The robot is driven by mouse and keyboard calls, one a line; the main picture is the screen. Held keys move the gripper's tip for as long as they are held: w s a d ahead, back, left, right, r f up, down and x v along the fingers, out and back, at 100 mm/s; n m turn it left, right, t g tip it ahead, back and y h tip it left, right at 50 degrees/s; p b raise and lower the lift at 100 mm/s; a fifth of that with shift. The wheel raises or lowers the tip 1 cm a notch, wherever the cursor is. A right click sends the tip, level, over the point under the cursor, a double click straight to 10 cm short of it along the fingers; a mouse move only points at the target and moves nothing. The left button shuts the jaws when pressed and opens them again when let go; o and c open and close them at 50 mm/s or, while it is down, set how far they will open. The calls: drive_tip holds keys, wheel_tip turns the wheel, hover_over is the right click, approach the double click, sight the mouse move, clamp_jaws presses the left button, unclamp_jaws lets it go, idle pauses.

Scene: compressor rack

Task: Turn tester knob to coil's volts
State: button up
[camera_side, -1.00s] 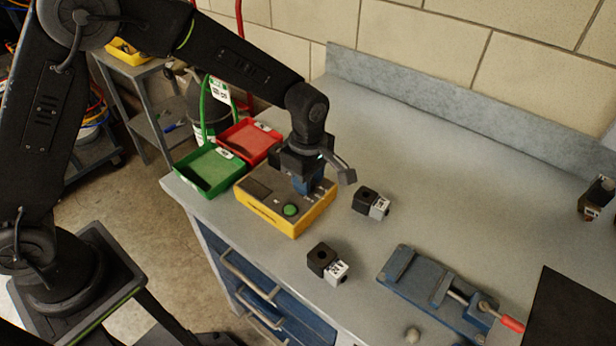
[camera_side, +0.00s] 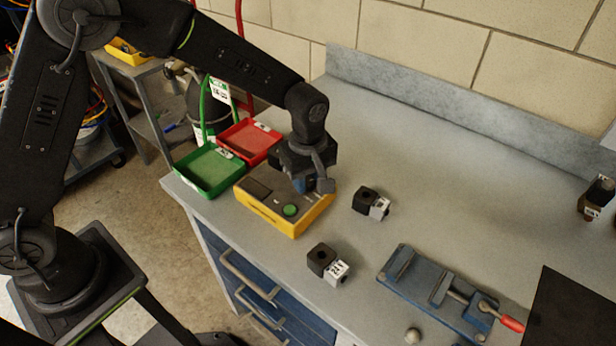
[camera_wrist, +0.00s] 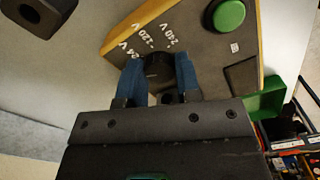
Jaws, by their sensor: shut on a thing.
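The yellow tester box (camera_side: 268,216) with a grey top stands near the bench's left edge. Its black knob (camera_wrist: 158,68) is between the blue fingers of my gripper (camera_wrist: 160,78), which is shut on it. Printed marks 24 V, 120 V and 240 V fan out beside the knob; its pointer is not clear to me. In the side view my gripper (camera_side: 308,186) hides the knob. A black coil (camera_side: 321,259) with a grey labelled connector lies in front of the tester; its label looks like 24 but is small. Another coil (camera_side: 365,199) lies to the right, its label unreadable.
A green tray (camera_side: 208,187) and a red tray (camera_side: 262,132) sit behind and left of the tester. A green button (camera_side: 290,210) is on the tester's top. A blue vise (camera_side: 425,283) with a red handle lies at right. The bench's back middle is clear.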

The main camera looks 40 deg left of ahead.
sight(308, 181)
drive_tip(key=shift+m, duration=1.5)
drive_tip(key=o, duration=0.9)
wheel_tip(308, 181, up, 14)
drive_tip(key=shift+f, duration=0.1)
